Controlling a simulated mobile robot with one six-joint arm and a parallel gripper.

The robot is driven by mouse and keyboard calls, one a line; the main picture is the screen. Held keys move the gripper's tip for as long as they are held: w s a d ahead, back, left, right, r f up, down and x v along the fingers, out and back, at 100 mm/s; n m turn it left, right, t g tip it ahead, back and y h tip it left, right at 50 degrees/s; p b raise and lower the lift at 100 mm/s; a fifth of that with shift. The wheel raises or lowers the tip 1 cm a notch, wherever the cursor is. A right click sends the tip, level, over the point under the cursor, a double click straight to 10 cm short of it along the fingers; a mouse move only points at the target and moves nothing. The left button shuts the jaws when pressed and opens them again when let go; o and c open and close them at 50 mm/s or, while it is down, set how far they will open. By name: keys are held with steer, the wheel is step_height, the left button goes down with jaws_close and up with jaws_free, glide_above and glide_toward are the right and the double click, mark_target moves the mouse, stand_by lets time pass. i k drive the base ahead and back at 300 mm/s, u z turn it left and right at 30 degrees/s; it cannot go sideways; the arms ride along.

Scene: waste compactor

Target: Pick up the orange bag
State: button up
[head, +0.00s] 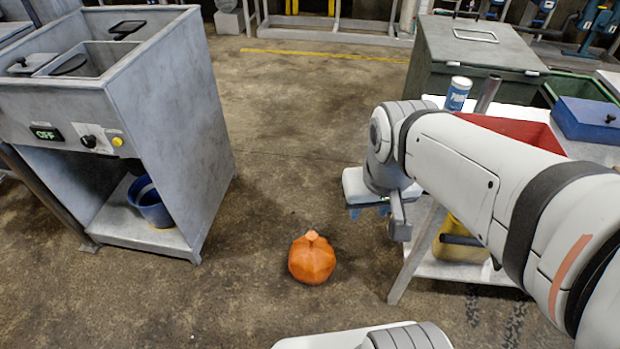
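The orange bag (312,260) is a small, round, faceted bundle with a tied knot on top. It sits upright on the bare brown floor, near the middle of the head view. My gripper (383,213) hangs at the end of my arm, up and to the right of the bag and apart from it. It is seen small and partly hidden by my own wrist, so whether its fingers are open or shut is unclear. No object shows in it.
A grey compactor cabinet (165,120) with an OFF display and a blue bucket (150,202) stands left. A white table (418,262) with a red bin (515,130), blue-white can (457,94) and blue box (590,118) stands right. Floor around the bag is clear.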

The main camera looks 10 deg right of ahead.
mark_target(311, 261)
steer(key=u, duration=0.15)
steer(key=i, duration=0.95)
steer(key=z, duration=0.05)
